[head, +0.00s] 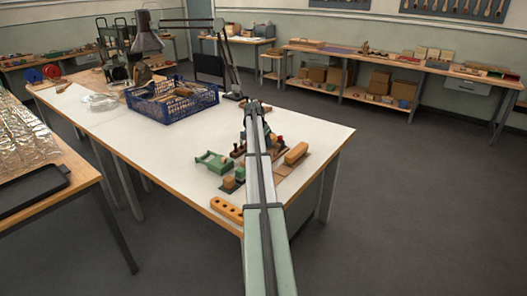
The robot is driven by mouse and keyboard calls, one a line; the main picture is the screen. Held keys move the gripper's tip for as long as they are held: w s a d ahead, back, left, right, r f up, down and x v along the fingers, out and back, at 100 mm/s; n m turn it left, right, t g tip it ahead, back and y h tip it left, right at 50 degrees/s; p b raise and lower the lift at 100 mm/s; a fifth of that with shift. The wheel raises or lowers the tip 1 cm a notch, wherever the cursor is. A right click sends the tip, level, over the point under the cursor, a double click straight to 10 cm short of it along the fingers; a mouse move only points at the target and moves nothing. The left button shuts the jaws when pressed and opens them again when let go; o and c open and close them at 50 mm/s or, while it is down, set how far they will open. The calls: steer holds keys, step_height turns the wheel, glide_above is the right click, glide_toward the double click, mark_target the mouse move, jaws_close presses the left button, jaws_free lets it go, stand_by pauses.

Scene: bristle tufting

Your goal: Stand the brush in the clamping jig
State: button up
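A green clamp-like fixture (213,162), which looks like the clamping jig, stands on the white-topped workbench (310,126), left of my arm. An orange-brown wooden block (296,153), possibly the brush, lies on its side right of my arm, by a flat brown piece. I cannot make out bristles on it. My arm reaches from the bottom edge over the bench and covers the middle of the work area. My gripper's fingers cannot be made out among the dark, blue and red parts around the arm, so its hold is unclear.
A wooden block with holes (227,209) lies at the bench's near edge. Small green and tan blocks (235,180) sit near the green fixture. A blue crate (172,101) and a lamp (146,42) stand farther back. The bench's right side is clear.

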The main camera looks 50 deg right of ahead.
steer(key=shift+f, duration=2.2)
steer(key=shift+f, duration=0.15)
steer(key=o, duration=1.2)
steer(key=v, duration=1.2)
steer(key=shift+a, duration=0.1)
